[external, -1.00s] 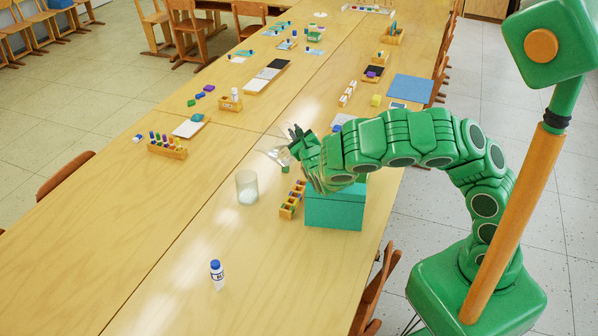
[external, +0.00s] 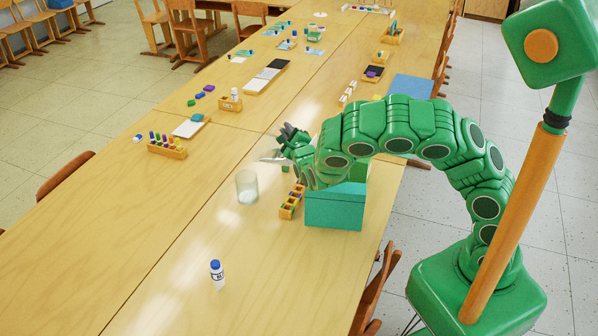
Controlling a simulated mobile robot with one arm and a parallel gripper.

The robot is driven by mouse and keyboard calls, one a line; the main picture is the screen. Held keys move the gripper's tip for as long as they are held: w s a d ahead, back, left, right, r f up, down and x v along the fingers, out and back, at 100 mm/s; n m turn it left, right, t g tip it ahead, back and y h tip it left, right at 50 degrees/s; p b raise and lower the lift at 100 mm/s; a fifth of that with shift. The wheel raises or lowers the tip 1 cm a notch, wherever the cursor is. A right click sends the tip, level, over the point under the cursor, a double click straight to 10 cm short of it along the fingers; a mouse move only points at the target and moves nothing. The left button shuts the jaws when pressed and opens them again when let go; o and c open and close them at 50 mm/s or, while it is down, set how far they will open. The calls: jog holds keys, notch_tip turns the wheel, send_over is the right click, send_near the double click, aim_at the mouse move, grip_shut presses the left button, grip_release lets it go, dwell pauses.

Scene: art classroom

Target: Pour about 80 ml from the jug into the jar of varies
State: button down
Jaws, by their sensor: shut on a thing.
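A clear glass jar (external: 247,188) stands upright on the table, with something whitish at its bottom. My gripper (external: 291,146) is shut on the jug, just right of and beyond the jar in the picture. Only a thin, clear, pale part of the jug (external: 271,160) shows at the left of my fingers; the rest is hidden behind my gripper. The visible part lies above and to the right of the jar's rim, apart from it in the picture. I cannot tell the jug's exact tilt, its level or whether liquid is flowing.
A teal box (external: 334,212) stands under my wrist, with a small wooden rack (external: 291,203) of coloured items left of it. A white bottle with a blue cap (external: 217,275) stands nearer the front. The long table (external: 150,262) is bare at the front left.

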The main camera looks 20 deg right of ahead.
jog(key=shift+a+r+n, duration=0.1)
jog(key=shift+a+n, duration=0.2)
jog(key=shift+n, duration=0.1)
jog(key=shift+a+f+n+p, duration=0.7)
jog(key=shift+n+p, duration=0.2)
jog(key=shift+p, duration=0.15)
dwell(1.6)
jog(key=shift+a+r+n, duration=0.3)
jog(key=shift+a, duration=0.25)
dwell(0.4)
jog(key=shift+d+f, duration=0.25)
jog(key=shift+d, duration=0.3)
jog(key=shift+d+r+m, duration=0.7)
jog(key=shift+d+m, duration=0.1)
jog(key=shift+m, duration=0.4)
jog(key=shift+f, duration=0.1)
jog(key=shift+d, duration=0.15)
